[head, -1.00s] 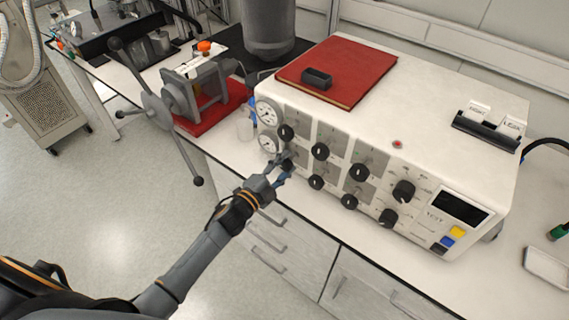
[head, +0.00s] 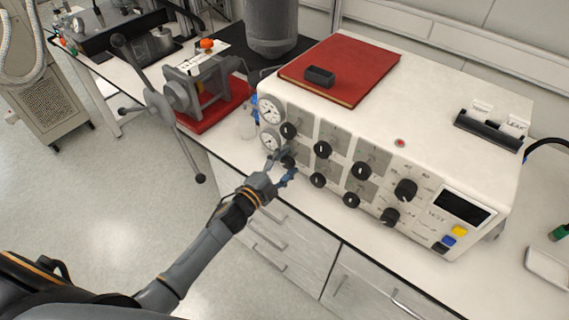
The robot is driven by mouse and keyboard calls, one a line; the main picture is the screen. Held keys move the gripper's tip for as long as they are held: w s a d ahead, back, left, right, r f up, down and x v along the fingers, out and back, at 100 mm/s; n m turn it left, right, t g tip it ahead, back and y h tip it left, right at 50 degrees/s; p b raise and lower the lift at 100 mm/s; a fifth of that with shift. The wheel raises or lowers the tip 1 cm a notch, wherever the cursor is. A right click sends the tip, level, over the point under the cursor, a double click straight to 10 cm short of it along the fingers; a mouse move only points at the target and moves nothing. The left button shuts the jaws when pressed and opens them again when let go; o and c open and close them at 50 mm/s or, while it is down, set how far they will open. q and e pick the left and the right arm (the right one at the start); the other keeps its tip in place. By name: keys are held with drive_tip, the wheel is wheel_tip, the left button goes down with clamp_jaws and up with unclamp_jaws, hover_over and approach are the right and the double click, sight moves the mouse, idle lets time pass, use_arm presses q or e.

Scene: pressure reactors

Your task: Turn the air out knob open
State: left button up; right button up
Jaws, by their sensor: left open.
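The white control box (head: 430,120) stands on the bench. Its front panel carries several black knobs in two rows and two round gauges (head: 270,111) at the left end. My left gripper (head: 284,166) is open at the lower left of the panel. Its fingers are at the leftmost lower knob (head: 289,161), which they partly hide. I cannot tell whether they touch it. The knob labels are too small to read, so I cannot tell which is the air out knob. My right gripper is not in view.
A red book (head: 345,64) with a small black block lies on the box. Left of the box stands a press-like device with a long-handled wheel (head: 160,100) on a red base. Drawers (head: 275,235) lie below the bench edge.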

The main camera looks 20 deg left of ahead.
use_arm(q)
drive_tip(key=v, duration=1.2)
